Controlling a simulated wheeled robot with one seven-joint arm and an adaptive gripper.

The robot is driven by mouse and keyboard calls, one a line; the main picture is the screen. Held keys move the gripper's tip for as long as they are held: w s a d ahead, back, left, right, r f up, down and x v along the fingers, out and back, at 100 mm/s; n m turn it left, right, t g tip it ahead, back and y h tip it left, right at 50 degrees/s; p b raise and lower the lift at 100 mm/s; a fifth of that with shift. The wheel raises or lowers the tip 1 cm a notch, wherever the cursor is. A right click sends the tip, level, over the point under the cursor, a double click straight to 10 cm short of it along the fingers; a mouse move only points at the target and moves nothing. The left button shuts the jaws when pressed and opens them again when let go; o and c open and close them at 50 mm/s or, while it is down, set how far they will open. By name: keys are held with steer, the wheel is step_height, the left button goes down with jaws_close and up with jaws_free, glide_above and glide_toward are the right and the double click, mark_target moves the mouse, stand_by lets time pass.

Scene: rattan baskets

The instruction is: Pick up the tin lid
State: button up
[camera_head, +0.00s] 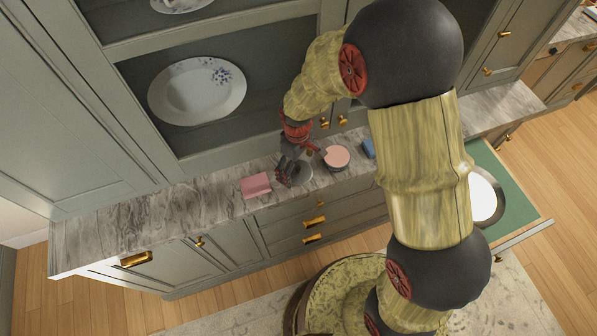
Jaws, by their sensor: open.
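A flat grey disc (302,174), which looks like the tin lid, lies on the marble counter (150,215) near its front edge. My gripper (289,178) reaches down from above at the disc's left side. Its dark fingers are apart and hide part of the disc. I cannot tell whether they touch it. Just right of the disc stands a short round tin with a pink top (337,157).
A pink block (256,185) lies close to the left of my gripper. A small blue object (368,148) is right of the tin. A drawer (520,205) stands open at the right, with a round white-topped item in it. Cabinets with plates (197,90) rise behind. The counter's left part is clear.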

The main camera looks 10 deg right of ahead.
steer(key=shift+c, duration=1.4)
steer(key=c, duration=0.9)
steer(key=shift+s+f, duration=0.1)
steer(key=shift+s, duration=0.1)
steer(key=c, duration=0.6)
